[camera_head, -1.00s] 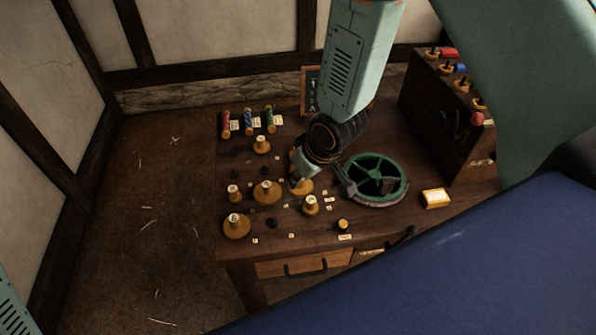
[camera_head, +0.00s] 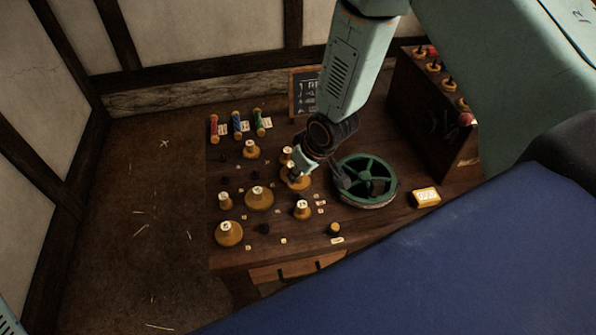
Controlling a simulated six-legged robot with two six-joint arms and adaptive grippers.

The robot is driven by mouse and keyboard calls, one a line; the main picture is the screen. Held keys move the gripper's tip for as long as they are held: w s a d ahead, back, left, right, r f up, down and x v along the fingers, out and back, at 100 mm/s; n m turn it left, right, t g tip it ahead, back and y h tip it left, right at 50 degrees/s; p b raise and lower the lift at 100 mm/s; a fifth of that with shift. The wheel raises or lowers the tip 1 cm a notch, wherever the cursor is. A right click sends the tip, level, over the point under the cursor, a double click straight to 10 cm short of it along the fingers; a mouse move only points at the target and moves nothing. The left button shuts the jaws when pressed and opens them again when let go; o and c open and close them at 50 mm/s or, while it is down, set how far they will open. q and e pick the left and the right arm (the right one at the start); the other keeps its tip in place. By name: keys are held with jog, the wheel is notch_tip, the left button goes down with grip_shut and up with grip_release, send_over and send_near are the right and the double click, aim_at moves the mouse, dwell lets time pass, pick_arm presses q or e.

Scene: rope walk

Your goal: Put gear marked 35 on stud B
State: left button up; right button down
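Several brass gears with upright hubs and pale marked tops stand on the wooden bench; the marks are too small to read, so I cannot tell which is 35. One gear (camera_head: 296,184) is right under my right gripper (camera_head: 297,170), which reaches down beside its hub. Whether the fingers touch or grip it is unclear. Others include a wide gear (camera_head: 259,198), a front-left gear (camera_head: 229,235), a left gear (camera_head: 225,202), a back gear (camera_head: 251,150) and a gear (camera_head: 302,210) nearer the front. Stud B cannot be made out among the small dark studs. My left gripper is not in view.
A green spoked wheel (camera_head: 366,182) lies close to the right of my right gripper. Coloured spools (camera_head: 237,124) stand at the back left. A yellow box (camera_head: 426,196) and a wooden cabinet (camera_head: 431,112) are on the right. A chalkboard (camera_head: 304,92) stands behind.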

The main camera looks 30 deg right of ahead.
aim_at(299, 184)
jog(key=shift+f, duration=0.25)
jog(key=shift+s+a+f+b, duration=0.2)
jog(key=shift+s+a+b, duration=0.2)
jog(key=shift+b, duration=0.25)
jog(key=shift+w+d+f+b, duration=0.2)
jog(key=shift+f+b, duration=0.15)
jog(key=shift+f, duration=0.15)
jog(key=shift+w+d+f+b, duration=0.15)
jog(key=shift+f+b, duration=0.15)
jog(key=shift+f, duration=0.2)
jog(key=shift+s+a+f+b, duration=0.25)
jog(key=shift+s+b, duration=0.05)
jog(key=shift+f, duration=0.15)
jog(key=shift+w+d+f, duration=0.2)
jog(key=shift+w+f, duration=0.05)
jog(key=shift+f, duration=0.15)
jog(key=shift+s+a+r, duration=0.15)
jog(key=shift+s+r, duration=0.1)
jog(key=shift+w+f, duration=0.2)
